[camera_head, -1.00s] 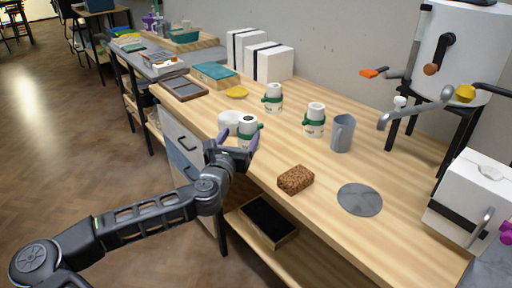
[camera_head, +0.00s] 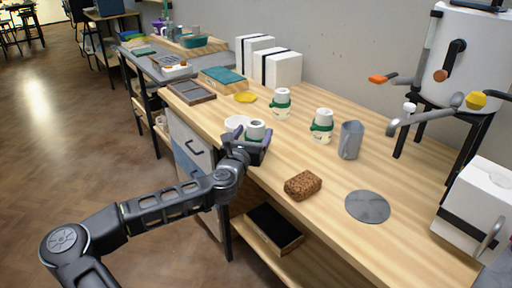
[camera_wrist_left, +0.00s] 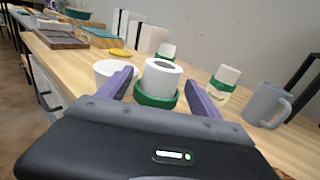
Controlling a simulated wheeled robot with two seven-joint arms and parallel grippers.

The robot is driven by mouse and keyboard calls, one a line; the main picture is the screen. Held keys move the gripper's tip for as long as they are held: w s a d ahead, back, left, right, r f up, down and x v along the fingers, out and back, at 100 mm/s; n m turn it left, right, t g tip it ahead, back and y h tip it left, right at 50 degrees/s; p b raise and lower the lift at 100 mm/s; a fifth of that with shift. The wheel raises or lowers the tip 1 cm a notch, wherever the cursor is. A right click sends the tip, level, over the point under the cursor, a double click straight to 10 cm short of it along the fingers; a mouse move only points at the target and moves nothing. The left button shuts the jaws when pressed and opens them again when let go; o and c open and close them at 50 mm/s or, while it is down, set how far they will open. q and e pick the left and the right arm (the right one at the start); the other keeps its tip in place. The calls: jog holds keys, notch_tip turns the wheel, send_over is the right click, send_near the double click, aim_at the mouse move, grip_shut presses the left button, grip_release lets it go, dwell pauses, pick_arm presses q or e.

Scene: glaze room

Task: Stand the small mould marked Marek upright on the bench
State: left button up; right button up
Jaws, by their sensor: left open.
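Several white mould-like pieces with green bands stand on the wooden bench (camera_head: 355,180). The nearest mould (camera_head: 257,131) stands between the fingers of my left gripper (camera_head: 257,145), which is open. In the left wrist view, this mould (camera_wrist_left: 160,76) shows a dark round hole on top and a green band near its base, with a purple finger on each side. A gap shows on its right. Two more moulds, one farther back (camera_head: 281,100) and one to the right (camera_head: 322,122), look upright. Their markings are too small to read. My right gripper is not in view.
A white bowl (camera_head: 236,122) is close to the left of the nearest mould. A grey mug (camera_head: 350,140), cork block (camera_head: 303,186), grey disc (camera_head: 367,206) and yellow dish (camera_head: 245,97) are also on the bench. The bench's front edge runs below my gripper.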

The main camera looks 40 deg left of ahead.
pick_arm(q)
jog(key=shift+x, duration=1.2)
jog(key=shift+c, duration=0.4)
grip_shut()
